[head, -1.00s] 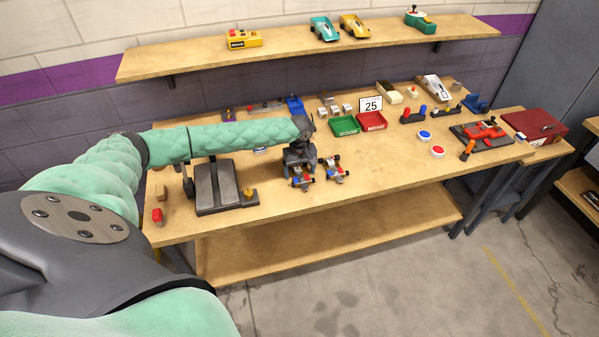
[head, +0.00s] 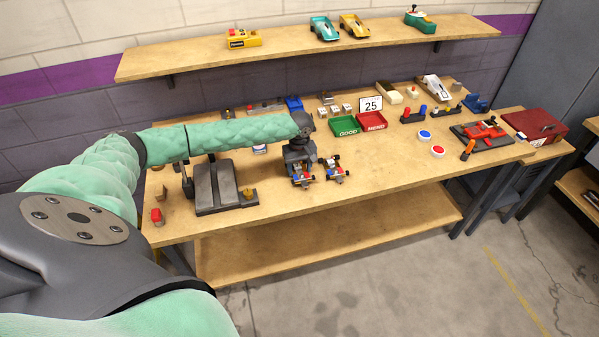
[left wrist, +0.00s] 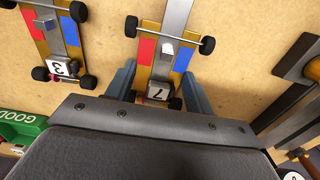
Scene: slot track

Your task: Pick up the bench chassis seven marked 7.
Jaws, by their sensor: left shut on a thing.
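The bench chassis seven (left wrist: 162,52) shows in the left wrist view, with a white tag marked 7, red and blue side panels and black wheels. My left gripper (left wrist: 157,82) has a finger on each side of it and is shut on it near the tagged end. In the head view the same chassis (head: 302,181) is partly hidden under my left gripper (head: 300,168), at the table's front edge. Whether it is clear of the table I cannot tell. My right gripper is not in view.
A second chassis, marked 3 (left wrist: 60,40), stands close beside it and also shows in the head view (head: 333,170). A grey two-plate device (head: 217,188) is to the left. Green (head: 345,126) and red (head: 371,121) trays lie behind.

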